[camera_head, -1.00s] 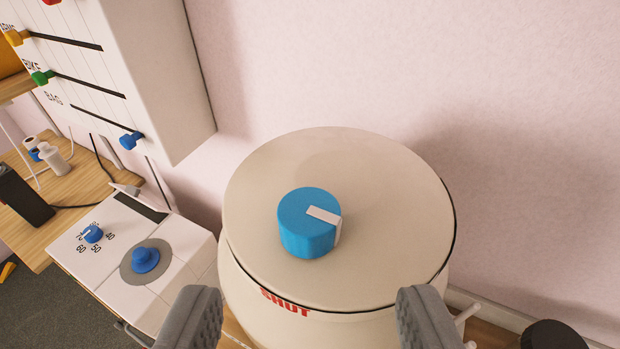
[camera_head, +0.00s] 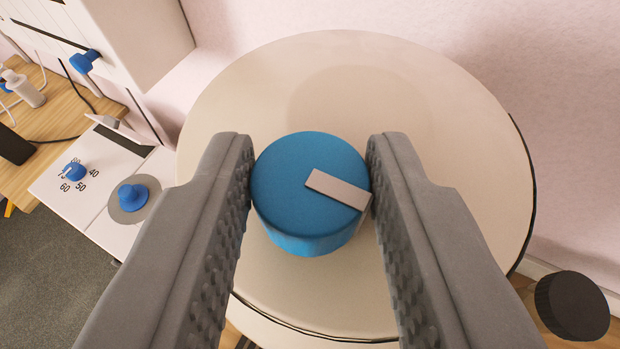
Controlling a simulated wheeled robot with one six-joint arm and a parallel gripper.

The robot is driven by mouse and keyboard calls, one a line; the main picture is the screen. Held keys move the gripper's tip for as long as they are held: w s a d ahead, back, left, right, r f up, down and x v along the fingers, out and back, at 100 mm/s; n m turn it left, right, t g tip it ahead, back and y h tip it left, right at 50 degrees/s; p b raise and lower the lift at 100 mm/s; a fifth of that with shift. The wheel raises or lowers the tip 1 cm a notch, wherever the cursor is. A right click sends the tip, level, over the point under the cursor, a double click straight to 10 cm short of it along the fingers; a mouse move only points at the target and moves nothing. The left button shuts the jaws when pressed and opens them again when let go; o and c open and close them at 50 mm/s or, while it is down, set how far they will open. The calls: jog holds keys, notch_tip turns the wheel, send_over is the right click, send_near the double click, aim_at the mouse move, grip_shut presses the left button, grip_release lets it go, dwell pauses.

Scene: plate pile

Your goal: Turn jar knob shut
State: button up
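The jar's round cream lid (camera_head: 440,130) fills the middle of the view. A blue knob (camera_head: 300,180) stands up at its centre, with a white pointer bar (camera_head: 337,189) aimed right and slightly down. My gripper (camera_head: 310,175) has its two grey ridged fingers on the left and right sides of the knob, with no clear gap. It looks shut on the knob. The pointer's end lies against the right finger. The red SHUT label on the jar's front is hidden now.
Left of the jar is a white panel with a small blue dial (camera_head: 75,171) and a blue button (camera_head: 132,196). A white cabinet with a blue slider (camera_head: 85,60) stands at upper left. A black round object (camera_head: 572,305) is at lower right. The pink wall is behind.

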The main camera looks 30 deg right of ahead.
jog(key=c, duration=0.4)
jog(key=shift+a+m+g+h, duration=0.1)
jog(key=shift+m+g+h, duration=0.2)
jog(key=shift+m+g, duration=0.1)
jog(key=shift+w+a+m+g+h, duration=0.1)
jog(key=shift+m+g+h, duration=0.4)
jog(key=shift+m+h, duration=0.2)
jog(key=shift+w+a+m+g+h, duration=0.1)
jog(key=shift+m+g+h, duration=0.4)
jog(key=shift+m+h, duration=0.15)
jog(key=m+g, duration=0.1)
jog(key=m+g+h, duration=0.2)
jog(key=m+g, duration=0.1)
jog(key=shift+w, duration=0.3)
jog(key=m+g, duration=0.1)
jog(key=g, duration=0.1)
jog(key=m+g, duration=0.1)
jog(key=m, duration=0.1)
jog(key=m+g+h, duration=0.1)
jog(key=g, duration=0.1)
jog(key=shift+w+m+g, duration=0.25)
jog(key=shift+m+g, duration=0.05)
jog(key=shift+m, duration=0.05)
jog(key=shift+w+m+g+y, duration=0.2)
jog(key=shift+m+g+y, duration=0.35)
jog(key=shift+m+g, duration=1.75)
jog(key=shift+g, duration=0.3)
